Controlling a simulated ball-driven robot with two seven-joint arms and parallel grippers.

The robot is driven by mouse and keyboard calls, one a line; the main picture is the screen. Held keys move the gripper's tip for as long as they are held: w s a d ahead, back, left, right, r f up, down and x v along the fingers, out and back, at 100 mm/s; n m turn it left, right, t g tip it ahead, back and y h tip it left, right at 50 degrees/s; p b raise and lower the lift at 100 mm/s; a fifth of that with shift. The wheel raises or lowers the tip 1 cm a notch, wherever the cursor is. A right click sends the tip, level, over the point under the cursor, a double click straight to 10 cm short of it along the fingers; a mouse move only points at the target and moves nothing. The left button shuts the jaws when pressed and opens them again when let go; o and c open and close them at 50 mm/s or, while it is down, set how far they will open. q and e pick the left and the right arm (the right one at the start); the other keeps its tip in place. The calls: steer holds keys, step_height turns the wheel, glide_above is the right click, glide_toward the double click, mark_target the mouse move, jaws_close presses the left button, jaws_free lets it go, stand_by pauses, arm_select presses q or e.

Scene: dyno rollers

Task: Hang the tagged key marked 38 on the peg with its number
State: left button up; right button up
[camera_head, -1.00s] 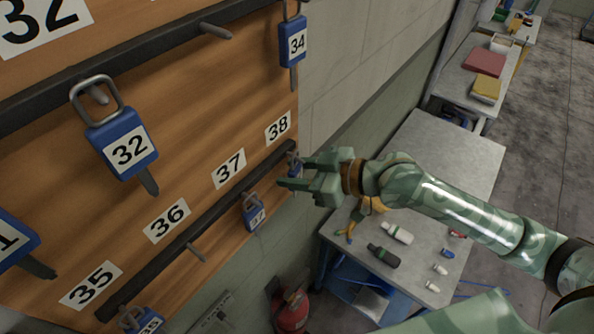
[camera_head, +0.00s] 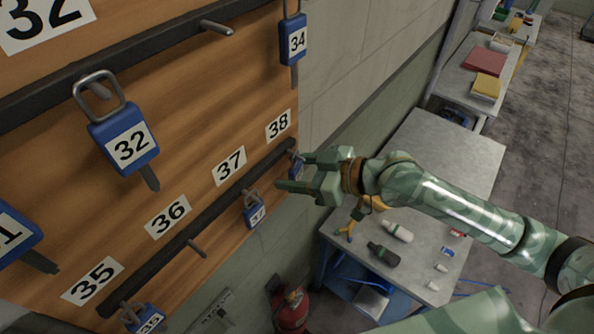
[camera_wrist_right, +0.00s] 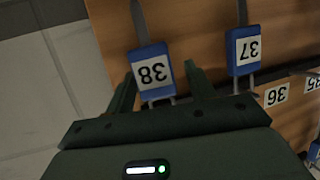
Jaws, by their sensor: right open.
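The key marked 38 has a blue tag with a white label, and in the right wrist view its tag (camera_wrist_right: 152,72) hangs against the board, upside down in that picture. In the head view the tag (camera_head: 295,168) is mostly hidden behind my right gripper, at the rail end under the printed 38 (camera_head: 278,125). My right gripper (camera_head: 290,172) is open, its fingers on either side of the tag in the right wrist view (camera_wrist_right: 158,85), with a gap visible on the right side. The peg and loop contact are too small to tell. My left gripper is out of view.
Key 37 (camera_head: 254,212) hangs just left of key 38. The peg under 36 (camera_head: 196,250) is bare. Key 34 (camera_head: 292,42) hangs above. A grey table (camera_head: 440,165) with bottles stands below right; a fire extinguisher (camera_head: 291,308) stands on the floor.

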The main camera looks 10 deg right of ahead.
steer(key=shift+w+d+r, duration=0.15)
steer(key=shift+d, duration=0.25)
steer(key=p+v, duration=0.2)
steer(key=v, duration=1.3)
steer(key=shift+s, duration=0.5)
